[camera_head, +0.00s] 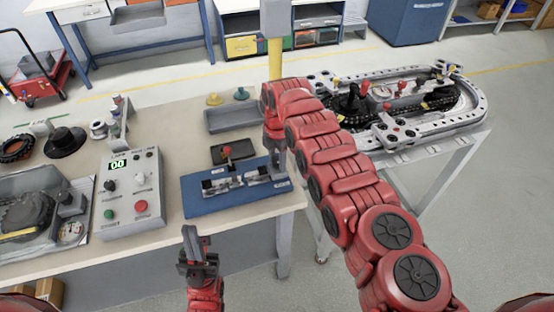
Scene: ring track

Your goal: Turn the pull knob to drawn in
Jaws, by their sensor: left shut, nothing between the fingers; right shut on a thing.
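A blue board (205,205) with metal fittings lies at the right end of the near workbench. My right gripper (276,166) points down over the right end of the board. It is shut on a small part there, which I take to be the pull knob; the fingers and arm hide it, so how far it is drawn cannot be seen. My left gripper (190,238) is shut and empty, in front of the bench edge, apart from the board.
A grey control box (132,205) with buttons and a green display stands left of the board. A grey tray (232,119) lies behind it. A ring track (470,112) stands on a separate table to the right, beyond my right arm.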

